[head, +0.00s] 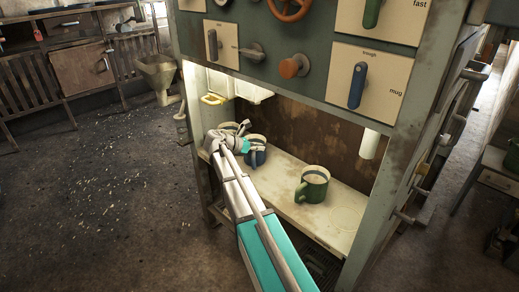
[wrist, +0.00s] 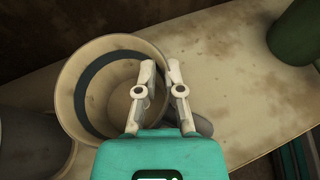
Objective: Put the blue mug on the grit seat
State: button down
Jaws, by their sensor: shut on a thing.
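The blue mug (head: 258,156) stands on the pale shelf, partly hidden by my arm in the head view. From above, the wrist view shows a beige mug interior with a dark blue band (wrist: 90,85). My gripper (wrist: 160,75) is at this mug's right rim, one finger over the opening and the other outside, shut on the wall. The mug looks upright; whether it touches the shelf is unclear. A faint ring (head: 345,218) marks the shelf at the right; no label tells whether it is the grit seat.
A green mug (head: 312,184) stands on the shelf between the blue mug and the ring; its side also shows in the wrist view (wrist: 296,32). Another mug (head: 229,127) is behind my gripper. A white spout (head: 369,144) hangs at the right. The control panel (head: 310,80) overhangs the shelf.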

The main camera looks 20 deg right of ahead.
jog(key=c, duration=0.7)
grip_release()
jog(key=shift+p+v, duration=0.4)
jog(key=shift+v, duration=0.5)
jog(key=p+v, duration=0.3)
jog(key=v, duration=0.7)
jog(key=shift+a+p, duration=0.1)
jog(key=shift+p, duration=0.3)
